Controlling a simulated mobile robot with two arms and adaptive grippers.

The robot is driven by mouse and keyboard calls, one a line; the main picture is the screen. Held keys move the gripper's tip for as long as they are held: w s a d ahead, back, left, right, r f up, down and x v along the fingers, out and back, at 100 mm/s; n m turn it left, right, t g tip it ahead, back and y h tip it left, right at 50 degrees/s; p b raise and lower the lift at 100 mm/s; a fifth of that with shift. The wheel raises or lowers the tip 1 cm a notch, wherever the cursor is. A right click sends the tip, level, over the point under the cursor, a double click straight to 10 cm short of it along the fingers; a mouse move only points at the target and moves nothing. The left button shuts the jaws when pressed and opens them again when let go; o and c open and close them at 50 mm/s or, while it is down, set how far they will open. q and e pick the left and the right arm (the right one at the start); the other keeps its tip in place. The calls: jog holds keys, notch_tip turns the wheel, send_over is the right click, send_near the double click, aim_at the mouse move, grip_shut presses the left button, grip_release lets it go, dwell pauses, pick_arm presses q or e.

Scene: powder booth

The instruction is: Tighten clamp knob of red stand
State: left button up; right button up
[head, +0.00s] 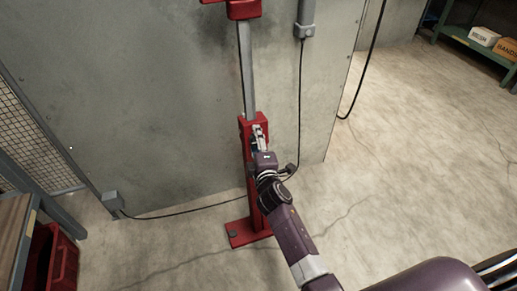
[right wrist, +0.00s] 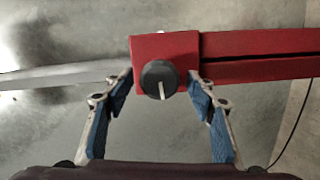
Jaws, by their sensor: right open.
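The red stand (head: 252,188) rises upright from a red base plate (head: 249,232) on the floor, with a grey bar (head: 247,70) extending up out of its red collar (head: 243,126). In the right wrist view, a round black clamp knob (right wrist: 152,76) with a pale pointer line sits on the red collar (right wrist: 180,44). My right gripper (head: 258,135) is at the collar in the head view and hides the knob there. In the right wrist view my right gripper (right wrist: 161,80) is open, its blue-padded fingers on both sides of the knob with gaps. My left gripper is out of view.
A grey metal panel (head: 150,110) stands close behind the stand. A black cable (head: 300,100) hangs from a grey box (head: 305,20) right of it. A red crate (head: 62,262) is at the lower left.

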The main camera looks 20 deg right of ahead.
jog(key=v, duration=1.1)
jog(key=shift+s, duration=0.35)
